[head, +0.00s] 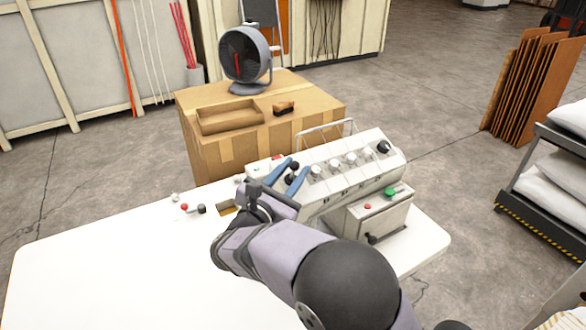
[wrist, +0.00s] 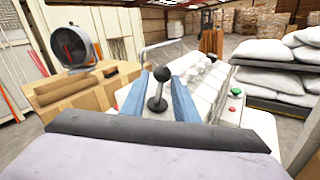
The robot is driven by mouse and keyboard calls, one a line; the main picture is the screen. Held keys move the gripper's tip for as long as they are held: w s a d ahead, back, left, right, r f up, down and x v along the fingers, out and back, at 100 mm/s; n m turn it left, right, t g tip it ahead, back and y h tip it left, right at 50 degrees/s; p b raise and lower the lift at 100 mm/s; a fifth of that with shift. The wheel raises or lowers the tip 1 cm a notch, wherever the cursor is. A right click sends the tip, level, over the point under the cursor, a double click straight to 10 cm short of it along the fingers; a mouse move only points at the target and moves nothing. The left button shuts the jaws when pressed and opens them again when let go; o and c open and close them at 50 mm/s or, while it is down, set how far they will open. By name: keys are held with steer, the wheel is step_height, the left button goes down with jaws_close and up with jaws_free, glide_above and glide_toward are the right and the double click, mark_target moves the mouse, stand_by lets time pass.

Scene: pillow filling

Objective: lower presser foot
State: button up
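The white machine (head: 345,165) stands at the back of the white table, with a row of dials on its top. A lever with a black ball knob (wrist: 162,74) rises from the machine in the wrist view. My gripper (head: 288,170) is at the left end of the machine. Its two blue fingers (wrist: 158,98) are apart, one on each side of the lever, with visible gaps; contact cannot be confirmed. In the head view the black knob (head: 294,166) shows close to the fingertips. The presser foot itself cannot be made out; my arm covers part of the machine's front.
A control box (head: 378,218) with red and green buttons stands at the machine's front right. Small knobs (head: 193,208) sit on the table to the left. A cardboard box (head: 225,145) with a fan (head: 245,55) stands behind. The table's (head: 90,270) left part is clear.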

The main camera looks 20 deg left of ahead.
steer(key=shift+c, duration=0.4)
jaws_close()
steer(key=b, duration=0.4)
steer(key=shift+d+f+m+t, duration=0.1)
steer(key=shift+m+t, duration=0.2)
steer(key=shift+m, duration=0.1)
steer(key=shift+s+r, duration=0.1)
steer(key=shift+r, duration=0.25)
steer(key=shift+o, duration=0.4)
jaws_free()
steer(key=shift+d+f, duration=0.1)
steer(key=shift+s+f, duration=0.1)
steer(key=shift+f, duration=0.05)
